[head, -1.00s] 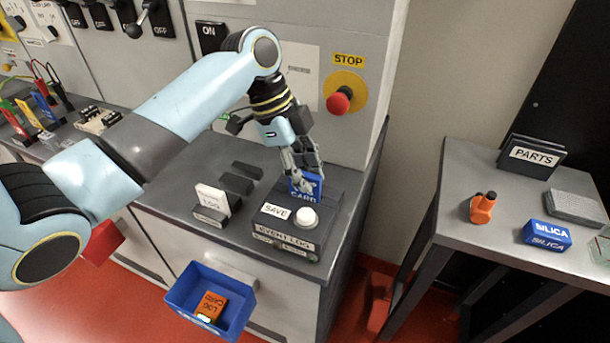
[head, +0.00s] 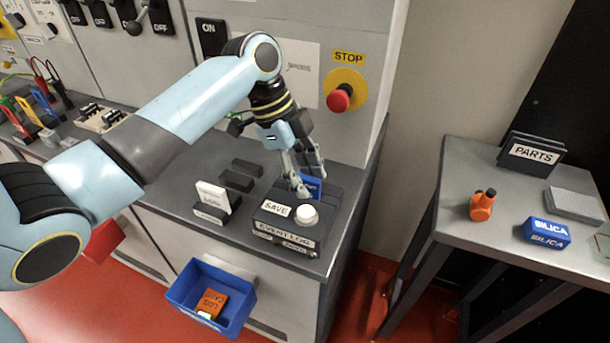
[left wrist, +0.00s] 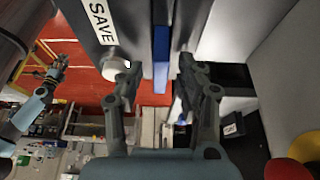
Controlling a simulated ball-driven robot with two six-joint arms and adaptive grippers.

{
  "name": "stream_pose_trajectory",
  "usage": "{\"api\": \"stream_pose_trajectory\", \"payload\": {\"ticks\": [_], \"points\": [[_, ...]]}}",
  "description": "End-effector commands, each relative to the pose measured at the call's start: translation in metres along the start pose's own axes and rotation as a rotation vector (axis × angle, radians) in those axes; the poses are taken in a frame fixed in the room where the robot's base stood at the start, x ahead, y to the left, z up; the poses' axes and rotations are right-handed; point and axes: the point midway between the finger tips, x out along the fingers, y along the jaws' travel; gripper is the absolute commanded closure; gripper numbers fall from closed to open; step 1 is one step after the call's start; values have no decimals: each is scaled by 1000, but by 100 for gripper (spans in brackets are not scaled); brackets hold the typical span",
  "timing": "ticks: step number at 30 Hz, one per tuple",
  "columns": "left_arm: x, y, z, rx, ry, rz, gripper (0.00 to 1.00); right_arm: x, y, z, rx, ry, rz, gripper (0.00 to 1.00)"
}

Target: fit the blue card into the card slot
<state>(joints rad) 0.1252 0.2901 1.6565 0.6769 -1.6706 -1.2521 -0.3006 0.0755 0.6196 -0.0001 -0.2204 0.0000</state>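The blue card (head: 312,185) stands upright at the back of the event log box (head: 290,232), its lower part hidden by the box. In the left wrist view the blue card (left wrist: 161,55) shows edge-on as a thin strip beside the box's SAVE label. My left gripper (head: 307,182) is above the box, its fingers spread around the card. In the left wrist view, gaps show between the left fingertips (left wrist: 158,78) and the card. The slot itself is hidden. What looks like my right gripper (left wrist: 57,68) is small at the left of the wrist view; its fingers are unclear.
A white SAVE button (head: 306,215) sits on the box just in front of the card. A white log card (head: 212,197) stands in a holder to the left. A blue bin (head: 180,290) with an orange card hangs below. A red STOP button (head: 339,99) is on the panel behind.

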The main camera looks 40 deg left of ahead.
Motion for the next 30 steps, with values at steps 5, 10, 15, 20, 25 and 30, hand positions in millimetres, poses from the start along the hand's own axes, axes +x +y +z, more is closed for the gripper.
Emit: {"api": "stream_pose_trajectory", "payload": {"ticks": [5,10,15,20,25,30], "points": [[-30,-2,2,4,-4,-7,63,4,2,0,-1,0,2,60],[-70,-2,2,3,-5,-5,63,8,4,1,-2,0,5,60],[-101,-1,2,2,-4,-4,63,11,4,1,-3,1,6,60],[-116,-1,1,0,-2,-2,63,12,4,1,-2,1,6,60],[-119,0,0,1,0,-1,63,12,4,1,-2,1,6,60],[-118,0,0,0,0,-1,63,12,4,1,-2,1,6,60]]}}
